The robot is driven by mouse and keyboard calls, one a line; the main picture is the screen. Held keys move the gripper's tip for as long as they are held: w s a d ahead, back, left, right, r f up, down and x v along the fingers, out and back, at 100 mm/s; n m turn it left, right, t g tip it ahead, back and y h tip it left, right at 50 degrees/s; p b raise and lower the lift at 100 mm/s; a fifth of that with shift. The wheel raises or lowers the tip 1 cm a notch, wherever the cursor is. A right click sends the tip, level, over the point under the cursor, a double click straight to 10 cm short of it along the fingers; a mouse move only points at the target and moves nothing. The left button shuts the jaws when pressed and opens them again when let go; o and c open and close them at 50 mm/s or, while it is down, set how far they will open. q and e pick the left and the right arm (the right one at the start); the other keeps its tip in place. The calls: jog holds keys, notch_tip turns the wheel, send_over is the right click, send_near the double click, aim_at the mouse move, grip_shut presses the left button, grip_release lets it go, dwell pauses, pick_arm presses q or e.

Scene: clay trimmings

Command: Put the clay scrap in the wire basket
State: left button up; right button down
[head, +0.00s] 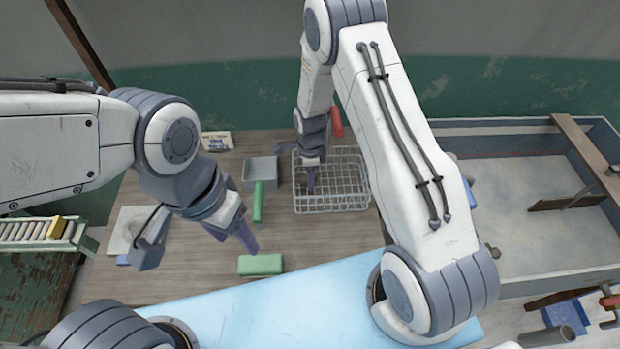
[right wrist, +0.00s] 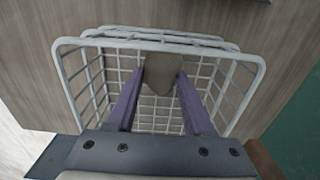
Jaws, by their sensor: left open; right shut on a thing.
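The wire basket (head: 345,206) stands on the wooden table, white and open at the top. My right gripper (head: 311,185) reaches down over the basket's left part. In the right wrist view its purple fingers (right wrist: 160,95) are shut on the grey-brown clay scrap (right wrist: 162,70), with the basket rim (right wrist: 247,95) around them. I cannot tell whether the scrap touches the basket's bottom. The scrap is not discernible in the head view. My left gripper (head: 232,238) is open and empty above the table, left of the basket.
A grey dustpan (head: 260,168) with a green handle (head: 258,205) lies left of the basket. A green block (head: 260,265) lies nearer, by the light blue mat (head: 260,308). A red cylinder (head: 336,122) is behind the basket. A large walled trough (head: 540,240) stands at right.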

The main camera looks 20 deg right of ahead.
jog(key=shift+f, duration=0.9)
jog(key=shift+f, duration=0.25)
jog(key=shift+c, duration=1.5)
grip_release()
jog(key=shift+r, duration=0.1)
